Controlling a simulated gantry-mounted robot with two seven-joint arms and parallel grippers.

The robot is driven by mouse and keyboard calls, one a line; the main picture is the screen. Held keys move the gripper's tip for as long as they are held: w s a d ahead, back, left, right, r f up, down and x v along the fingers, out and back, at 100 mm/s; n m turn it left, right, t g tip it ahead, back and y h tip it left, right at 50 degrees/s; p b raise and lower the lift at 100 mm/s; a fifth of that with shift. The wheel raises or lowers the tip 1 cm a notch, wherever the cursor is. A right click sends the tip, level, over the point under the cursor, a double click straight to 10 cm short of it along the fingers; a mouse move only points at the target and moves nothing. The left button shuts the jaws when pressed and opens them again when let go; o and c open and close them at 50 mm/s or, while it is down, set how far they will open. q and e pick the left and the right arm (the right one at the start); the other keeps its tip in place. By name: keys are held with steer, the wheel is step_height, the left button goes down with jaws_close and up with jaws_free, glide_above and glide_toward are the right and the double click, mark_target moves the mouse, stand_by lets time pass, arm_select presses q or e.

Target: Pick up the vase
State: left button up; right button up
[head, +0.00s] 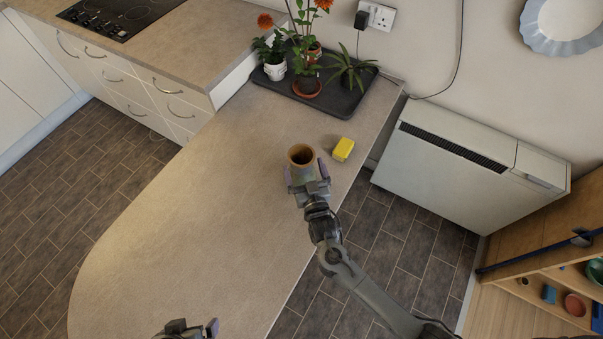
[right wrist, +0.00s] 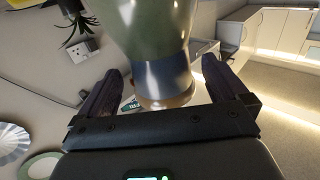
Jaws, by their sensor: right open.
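The vase (head: 301,157) stands on the worktop, with its brown round mouth facing up in the head view. In the right wrist view the vase (right wrist: 155,45) is glossy, green with a blue-grey band and a tan end, partly cut off by the frame. My right gripper (head: 308,181) is open, with its fingers on either side of the vase. Gaps show between the vase and both fingers in the right wrist view. My left gripper (head: 190,329) is at the bottom edge of the head view, away from the vase; its jaw state is unclear.
A yellow sponge-like block (head: 343,149) lies just right of the vase. Behind it, a dark tray (head: 347,101) holds several potted plants. A white heater (head: 445,160) stands beyond the worktop's right edge. The worktop (head: 190,220) is clear to the left and front.

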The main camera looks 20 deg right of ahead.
mark_target(299, 156)
steer(key=shift+w+d+f+p, duration=0.1)
steer(key=shift+w+f, duration=0.05)
steer(key=shift+w, duration=0.7)
steer(key=shift+w+d+f+p, duration=0.1)
steer(key=shift+w+f+p, duration=0.1)
steer(key=shift+w, duration=0.7)
steer(key=shift+w+d+f+p, duration=0.1)
steer(key=shift+w+f, duration=0.05)
steer(key=shift+w, duration=0.7)
jaws_close()
steer(key=shift+r, duration=0.1)
